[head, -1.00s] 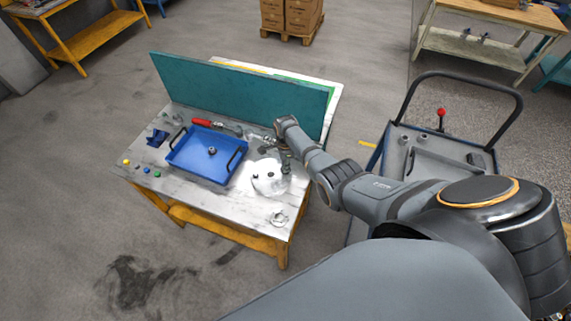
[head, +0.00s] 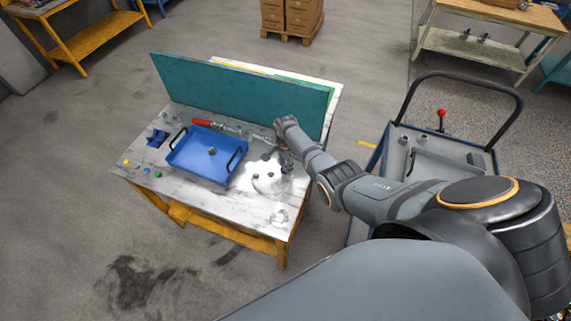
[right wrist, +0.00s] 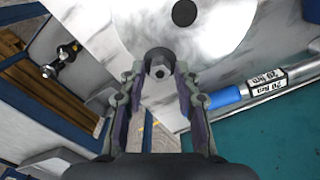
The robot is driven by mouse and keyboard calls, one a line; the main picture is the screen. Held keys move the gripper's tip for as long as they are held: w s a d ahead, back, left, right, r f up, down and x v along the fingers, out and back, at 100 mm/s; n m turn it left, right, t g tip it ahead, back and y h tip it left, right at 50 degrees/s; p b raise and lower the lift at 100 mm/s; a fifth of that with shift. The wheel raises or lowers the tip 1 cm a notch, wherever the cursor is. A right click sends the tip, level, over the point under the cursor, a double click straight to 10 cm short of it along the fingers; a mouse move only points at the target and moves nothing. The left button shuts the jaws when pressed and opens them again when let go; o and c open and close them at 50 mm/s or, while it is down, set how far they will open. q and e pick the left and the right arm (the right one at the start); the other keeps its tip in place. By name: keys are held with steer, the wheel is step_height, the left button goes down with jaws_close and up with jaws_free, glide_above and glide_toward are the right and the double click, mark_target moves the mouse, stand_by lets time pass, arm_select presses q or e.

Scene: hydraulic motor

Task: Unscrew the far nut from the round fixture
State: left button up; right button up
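The round fixture (head: 268,183) is a shiny white disc near the right end of the marble-topped table, with dark spots on its top. In the right wrist view its pale face (right wrist: 215,45) fills the upper middle, with a dark round spot near the top. The far nut (right wrist: 159,68), grey with a lighter centre, sits at the fixture's edge. My right gripper (right wrist: 159,82) is open, with a finger on either side of the nut and gaps beside it. In the head view my right gripper (head: 282,150) is over the fixture's far side. My left gripper is out of view.
A blue tray (head: 190,170) with a small nut (head: 211,151) inside stands left of the fixture. A red-handled wrench (head: 202,122) lies behind it, before the upright teal panel (head: 240,92). A blue-framed cart (head: 385,150) stands at right.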

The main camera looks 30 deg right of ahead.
steer(key=m, duration=1)
steer(key=c, duration=0.7)
steer(key=n, duration=0.5)
jaws_close()
steer(key=shift+n, duration=0.3)
